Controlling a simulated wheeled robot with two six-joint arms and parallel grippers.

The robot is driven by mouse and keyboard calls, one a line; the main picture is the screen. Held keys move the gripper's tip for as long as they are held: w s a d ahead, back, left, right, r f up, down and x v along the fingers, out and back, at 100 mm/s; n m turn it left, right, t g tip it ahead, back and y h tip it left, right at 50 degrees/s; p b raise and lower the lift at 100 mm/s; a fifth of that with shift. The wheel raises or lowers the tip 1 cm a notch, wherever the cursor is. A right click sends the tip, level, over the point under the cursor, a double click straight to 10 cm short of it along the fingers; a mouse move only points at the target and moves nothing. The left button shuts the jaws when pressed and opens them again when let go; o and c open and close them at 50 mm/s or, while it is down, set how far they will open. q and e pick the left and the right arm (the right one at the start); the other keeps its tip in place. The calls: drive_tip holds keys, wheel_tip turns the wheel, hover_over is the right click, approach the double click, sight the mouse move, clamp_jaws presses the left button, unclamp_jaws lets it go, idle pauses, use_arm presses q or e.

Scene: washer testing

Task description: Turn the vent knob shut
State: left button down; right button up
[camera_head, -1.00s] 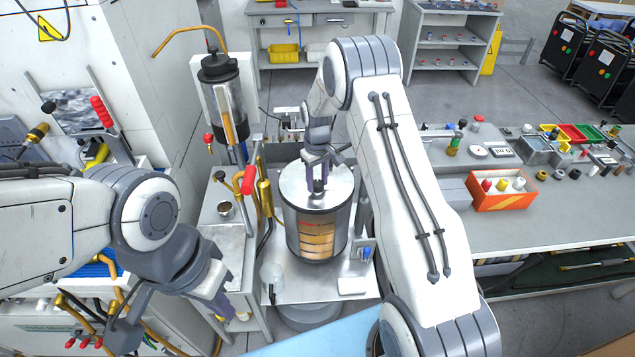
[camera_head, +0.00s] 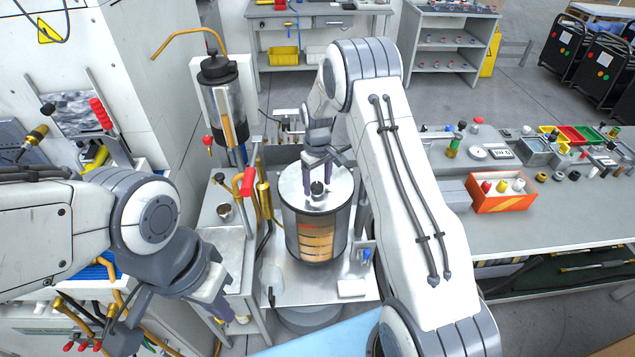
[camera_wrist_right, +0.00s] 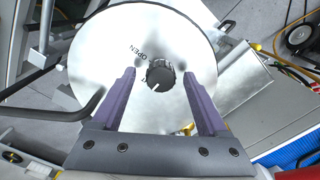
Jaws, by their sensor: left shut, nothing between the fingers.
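The vent knob (camera_head: 317,188) is a small dark ribbed knob in the middle of the metal lid of a cylindrical vessel (camera_head: 318,240). In the right wrist view the knob (camera_wrist_right: 160,75) shows a pale mark pointing to the lower left. The word OPEN is printed on the lid beside it; other lettering nearby is partly hidden by a finger. My right gripper (camera_head: 316,184) points down over the lid. Its purple fingers are apart, one on each side of the knob in the wrist view, with gaps visible. My left gripper (camera_head: 222,306) is shut and empty at the lower left.
The vessel stands on a metal stand (camera_head: 350,288). Brass pipes and a red-handled lever (camera_head: 248,182) stand just left of it. A dark-lidded canister (camera_head: 222,90) is behind left. A bench (camera_head: 540,220) with an orange box (camera_head: 503,190) is at the right.

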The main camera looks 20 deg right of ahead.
sight(318, 185)
wheel_tip(318, 185, up, 11)
drive_tip(key=b, duration=0.2)
drive_tip(key=shift+f+b, duration=0.2)
drive_tip(key=shift+b, duration=0.15)
drive_tip(key=s+a+r+n, duration=0.1)
drive_tip(key=s+a+r, duration=0.3)
drive_tip(key=s+a, duration=0.4)
drive_tip(key=s+a+r+n, duration=0.1)
drive_tip(key=s+a+r, duration=0.2)
drive_tip(key=s+a, duration=0.5)
drive_tip(key=s+a+f+n+y, duration=0.1)
drive_tip(key=s+a, duration=0.1)
drive_tip(key=s, duration=1.8)
drive_tip(key=shift+n, duration=0.3)
